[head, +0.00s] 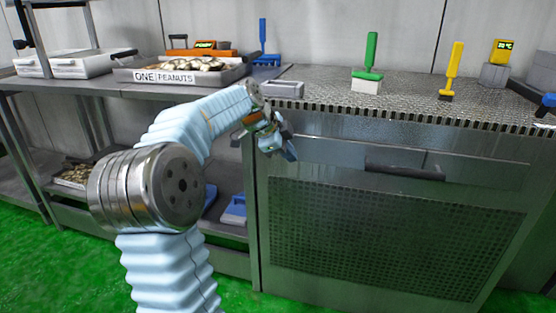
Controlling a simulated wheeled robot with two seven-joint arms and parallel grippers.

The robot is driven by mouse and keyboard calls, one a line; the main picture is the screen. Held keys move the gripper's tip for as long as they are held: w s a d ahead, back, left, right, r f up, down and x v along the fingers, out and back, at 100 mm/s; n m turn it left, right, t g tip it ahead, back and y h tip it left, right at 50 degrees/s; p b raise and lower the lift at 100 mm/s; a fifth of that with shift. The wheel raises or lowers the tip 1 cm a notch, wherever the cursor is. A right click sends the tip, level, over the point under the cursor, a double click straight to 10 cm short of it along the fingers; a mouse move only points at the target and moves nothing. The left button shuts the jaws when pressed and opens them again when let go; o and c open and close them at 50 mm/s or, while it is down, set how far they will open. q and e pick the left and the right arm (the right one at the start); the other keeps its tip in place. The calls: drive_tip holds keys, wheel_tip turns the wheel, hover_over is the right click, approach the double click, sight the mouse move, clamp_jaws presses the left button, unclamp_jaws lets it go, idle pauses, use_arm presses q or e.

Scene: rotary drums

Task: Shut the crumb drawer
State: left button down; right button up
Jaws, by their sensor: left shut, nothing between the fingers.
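The crumb drawer (470,171) seems to be the wide steel front with a dark bar handle (405,172), high on the steel cabinet at the right. I cannot tell how far it stands out from the cabinet. My left gripper (288,151) is shut and empty. It shows in front of the cabinet's upper left corner, left of the handle and apart from it. My left arm comes up from the bottom and hides part of the shelving. My right gripper is out of view.
The cabinet's ridged top (410,92) holds a green brush (370,65), a yellow brush (453,70) and a yellow display (502,52). A perforated panel (390,240) fills the cabinet's lower front. The green floor is open at lower left.

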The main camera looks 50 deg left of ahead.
use_arm(q)
drive_tip(key=p+v, duration=0.1)
drive_tip(key=v, duration=0.9)
drive_tip(key=w+d+f+n+g, duration=0.1)
drive_tip(key=w+d+f, duration=0.25)
drive_tip(key=f, duration=0.25)
drive_tip(key=w+d+f+n+g, duration=0.1)
drive_tip(key=w+d+f, duration=0.1)
drive_tip(key=w+f, duration=0.35)
drive_tip(key=w+d+f+n, duration=0.1)
drive_tip(key=d+f, duration=0.3)
drive_tip(key=f, duration=0.3)
drive_tip(key=w+d+f+n+g+p, duration=0.1)
drive_tip(key=d+f, duration=0.2)
drive_tip(key=f, duration=0.3)
drive_tip(key=w+d+f+n, duration=0.1)
drive_tip(key=d+f, duration=0.3)
drive_tip(key=f, duration=0.3)
drive_tip(key=s+d+f+n+g+h, duration=0.15)
drive_tip(key=s+d+f, duration=0.25)
drive_tip(key=d+f, duration=0.55)
drive_tip(key=s+d+f+n+g, duration=0.1)
drive_tip(key=s+d+f+n, duration=0.2)
drive_tip(key=s+d+f, duration=0.3)
drive_tip(key=s+d+f+n+g+h+p, duration=0.1)
drive_tip(key=s+d+f+n, duration=0.2)
drive_tip(key=s+d+f, duration=0.4)
drive_tip(key=s, duration=0.5)
drive_tip(key=shift+d, duration=0.15)
